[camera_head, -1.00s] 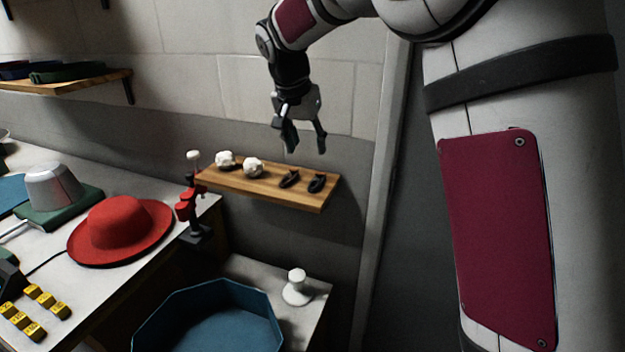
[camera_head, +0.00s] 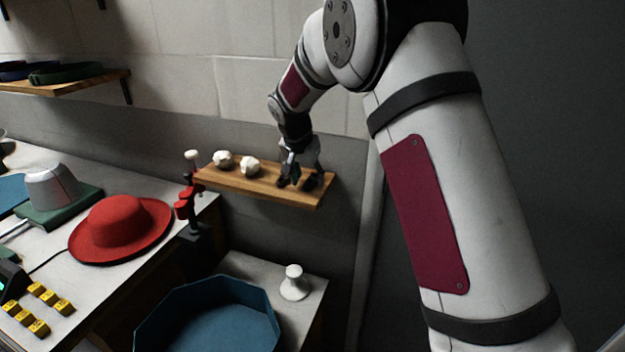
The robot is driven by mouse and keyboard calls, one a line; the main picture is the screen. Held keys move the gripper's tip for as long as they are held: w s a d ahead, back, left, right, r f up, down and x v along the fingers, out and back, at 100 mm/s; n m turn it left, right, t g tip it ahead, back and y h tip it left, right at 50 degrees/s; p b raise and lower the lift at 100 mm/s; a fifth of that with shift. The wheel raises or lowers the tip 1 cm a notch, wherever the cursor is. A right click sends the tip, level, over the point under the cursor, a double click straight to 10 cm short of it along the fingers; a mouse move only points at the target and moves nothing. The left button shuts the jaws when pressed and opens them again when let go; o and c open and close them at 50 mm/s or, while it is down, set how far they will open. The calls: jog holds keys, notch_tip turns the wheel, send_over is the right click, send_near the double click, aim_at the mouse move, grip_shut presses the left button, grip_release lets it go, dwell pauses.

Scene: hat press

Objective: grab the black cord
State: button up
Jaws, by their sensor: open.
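Two small dark bundles, which look like black cords, lie on the right part of a wooden wall shelf (camera_head: 240,184). The left bundle (camera_head: 282,183) and the right bundle (camera_head: 310,185) are now partly hidden by my fingers. My gripper (camera_head: 299,177) is open and points down at the shelf, with its fingertips low among the bundles. The fingers and bundles are both dark, so I cannot tell whether they touch or whether a bundle lies between the fingers.
Two white lumps (camera_head: 236,163) sit on the shelf left of my gripper. A red clamp-like stand (camera_head: 184,205) is at the shelf's left end. Below are a red hat (camera_head: 118,225), a blue octagonal tub (camera_head: 205,315) and a white knob-shaped piece (camera_head: 294,284). Wall is close behind.

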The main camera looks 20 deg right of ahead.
jog(key=shift+w+f, duration=0.1)
jog(key=shift+f, duration=0.2)
jog(key=c, duration=0.9)
jog(key=shift+r, duration=0.15)
